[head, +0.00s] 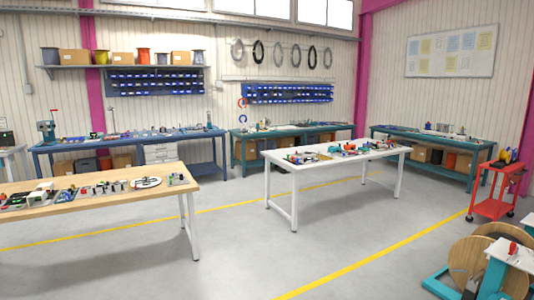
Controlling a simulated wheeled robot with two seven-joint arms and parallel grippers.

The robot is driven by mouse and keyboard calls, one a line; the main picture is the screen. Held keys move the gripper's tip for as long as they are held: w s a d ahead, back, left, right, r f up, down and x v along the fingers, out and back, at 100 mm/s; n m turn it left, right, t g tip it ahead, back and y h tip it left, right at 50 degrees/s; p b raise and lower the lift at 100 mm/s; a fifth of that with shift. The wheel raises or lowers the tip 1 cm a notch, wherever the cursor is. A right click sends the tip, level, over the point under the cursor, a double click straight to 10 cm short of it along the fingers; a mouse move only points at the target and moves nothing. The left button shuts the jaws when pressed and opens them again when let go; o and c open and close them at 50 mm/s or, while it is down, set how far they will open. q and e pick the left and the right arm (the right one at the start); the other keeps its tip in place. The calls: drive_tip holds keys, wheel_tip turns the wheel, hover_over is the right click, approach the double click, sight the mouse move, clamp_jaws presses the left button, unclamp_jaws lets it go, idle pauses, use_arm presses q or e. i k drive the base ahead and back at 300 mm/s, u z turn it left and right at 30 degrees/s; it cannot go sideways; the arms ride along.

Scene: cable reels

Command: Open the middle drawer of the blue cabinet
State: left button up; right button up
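No separate blue cabinet stands out in the head view. A white drawer unit (160,153) with a few stacked drawers sits under a blue workbench (110,143) against the back wall at the left. Its drawers look shut, and it is too small to make out the handles clearly. Neither of my grippers shows in this view.
A wooden-topped table (90,203) stands at the front left and a white table (330,161) in the middle, both with small items. A red cart (492,208) and cable reels (470,256) are at the right. Grey floor (270,255) with yellow lines is clear between.

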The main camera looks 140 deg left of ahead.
sight(155, 156)
drive_tip(key=u, duration=4.9)
drive_tip(key=i, duration=7.85)
